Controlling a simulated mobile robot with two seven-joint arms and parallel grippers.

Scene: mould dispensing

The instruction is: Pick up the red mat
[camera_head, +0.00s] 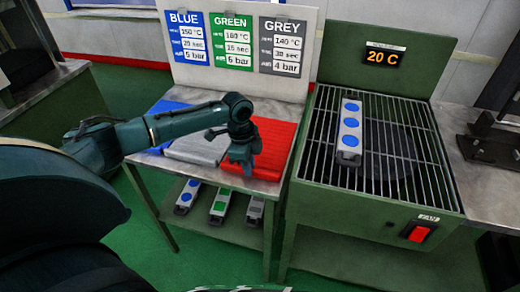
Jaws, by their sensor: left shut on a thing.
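The red mat (273,150) is a flat ridged sheet on the right part of the metal-topped table. It looks flat on the table top, and I cannot tell whether any edge is lifted. My left gripper (240,162) reaches in from the left, pointing down, and is shut on the red mat at its left edge. The gripper hides that part of the mat and the fingertips are hard to make out. My right gripper is not in view.
A grey mat (197,149) lies left of the red one, with a blue mat (167,106) beyond. Several moulds lie on the shelf below. To the right is a green heater with a grille (325,150), bearing a blue-dotted mould (350,128). A sign board (300,85) stands behind the mats.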

